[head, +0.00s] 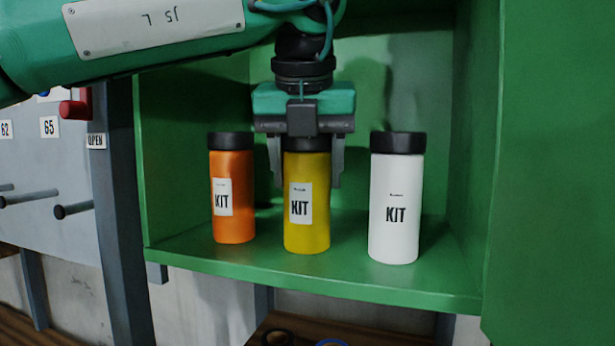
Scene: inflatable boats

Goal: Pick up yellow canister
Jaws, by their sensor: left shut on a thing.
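The yellow canister (307,222) stands upright on a green shelf, between two other canisters. It has a dark lid and a white label reading KIT. My left gripper (306,172) points down over it from above, with one finger on each side of its upper part. The gripper is shut on the yellow canister, whose base appears to rest on the shelf. The gripper body hides part of the lid. My right gripper is not in view.
An orange canister (233,195) stands close on the left and a white canister (396,200) on the right. The green shelf (300,281) has side walls and a back wall. A grey panel with pegs (73,210) is at left.

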